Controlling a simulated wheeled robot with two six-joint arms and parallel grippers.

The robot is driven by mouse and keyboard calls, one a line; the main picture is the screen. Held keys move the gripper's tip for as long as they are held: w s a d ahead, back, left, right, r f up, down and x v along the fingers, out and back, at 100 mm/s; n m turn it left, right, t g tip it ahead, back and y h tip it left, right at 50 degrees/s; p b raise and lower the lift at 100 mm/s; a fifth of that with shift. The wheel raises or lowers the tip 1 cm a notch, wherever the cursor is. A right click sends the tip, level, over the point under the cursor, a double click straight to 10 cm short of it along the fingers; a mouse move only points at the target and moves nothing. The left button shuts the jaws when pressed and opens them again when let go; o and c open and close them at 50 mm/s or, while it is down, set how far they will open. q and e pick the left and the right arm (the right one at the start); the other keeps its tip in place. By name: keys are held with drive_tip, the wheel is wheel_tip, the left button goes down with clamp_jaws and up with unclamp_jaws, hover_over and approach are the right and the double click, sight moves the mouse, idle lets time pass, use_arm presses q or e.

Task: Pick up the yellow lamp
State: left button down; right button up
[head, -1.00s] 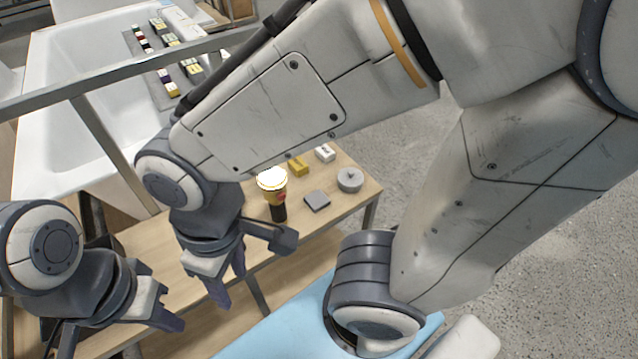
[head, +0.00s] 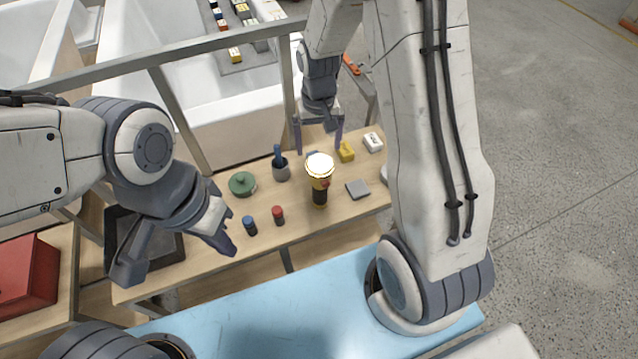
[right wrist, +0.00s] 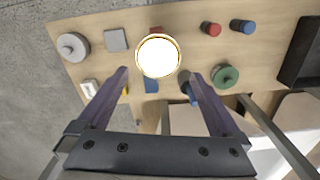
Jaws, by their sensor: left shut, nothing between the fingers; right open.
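The yellow lamp (head: 320,183) stands upright on the wooden table, with a glowing white top and a black lower part. It also shows from above in the right wrist view (right wrist: 158,57), beyond the fingertips. My right gripper (head: 319,135) is open and empty, at the far side of the table behind the lamp and apart from it. Its two fingers also show in the right wrist view (right wrist: 158,80). My left gripper (head: 182,260) is shut and empty, over the left part of the table, well away from the lamp.
A metal rail (head: 180,58) and white bathtubs lie behind.

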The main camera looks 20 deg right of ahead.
sight(320, 163)
wheel_tip(320, 163, down, 4)
drive_tip(key=shift+s+r, duration=0.1)
drive_tip(key=shift+r, duration=0.15)
drive_tip(key=shift+f+p, duration=0.4)
drive_tip(key=shift+f, duration=0.2)
wheel_tip(320, 163, down, 4)
drive_tip(key=shift+d+f+p, duration=0.15)
drive_tip(key=shift+p, duration=0.35)
clamp_jaws()
